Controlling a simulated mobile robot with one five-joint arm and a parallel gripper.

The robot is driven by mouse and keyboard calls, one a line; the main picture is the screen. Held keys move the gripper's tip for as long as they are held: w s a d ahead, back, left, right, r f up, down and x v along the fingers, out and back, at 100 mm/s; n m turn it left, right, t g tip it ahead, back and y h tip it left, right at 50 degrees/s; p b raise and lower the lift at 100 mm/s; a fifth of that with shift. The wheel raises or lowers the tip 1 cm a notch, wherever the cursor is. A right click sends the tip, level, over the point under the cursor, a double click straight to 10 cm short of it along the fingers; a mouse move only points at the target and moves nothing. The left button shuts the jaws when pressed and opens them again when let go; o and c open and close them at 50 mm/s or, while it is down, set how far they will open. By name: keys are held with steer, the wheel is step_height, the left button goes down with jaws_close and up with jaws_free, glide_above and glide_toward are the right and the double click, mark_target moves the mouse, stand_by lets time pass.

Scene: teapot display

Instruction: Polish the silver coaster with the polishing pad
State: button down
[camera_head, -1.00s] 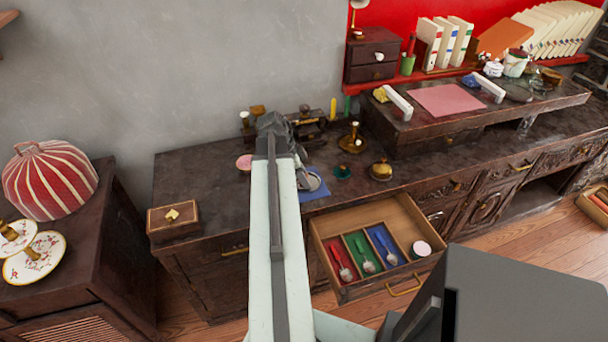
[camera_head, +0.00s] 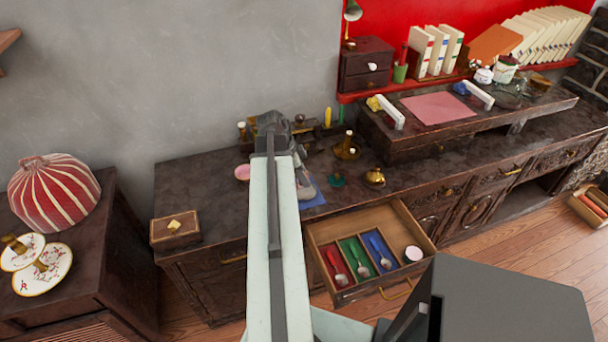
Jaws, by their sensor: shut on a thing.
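A blue mat (camera_head: 314,199) lies on the dark wooden counter, just beyond the open drawer. A grey, silvery flat thing (camera_head: 306,190), likely the silver coaster, lies on it, partly hidden by my arm. My gripper (camera_head: 302,172) is low over the left part of the mat, right beside or above this silvery thing; contact cannot be told. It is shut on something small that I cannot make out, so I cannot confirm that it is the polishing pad. A round pink item (camera_head: 243,172) lies on the counter left of my arm.
The open drawer (camera_head: 402,214) holds spoons in red, green and blue compartments and a round pink-topped item (camera_head: 413,253). A wooden box (camera_head: 175,229) sits at the counter's left end. The counter's left part is mostly clear.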

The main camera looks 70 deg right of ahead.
steer(key=shift+r, duration=0.15)
steer(key=shift+r, duration=0.1)
step_height(320, 180, up, 3)
steer(key=p, duration=0.3)
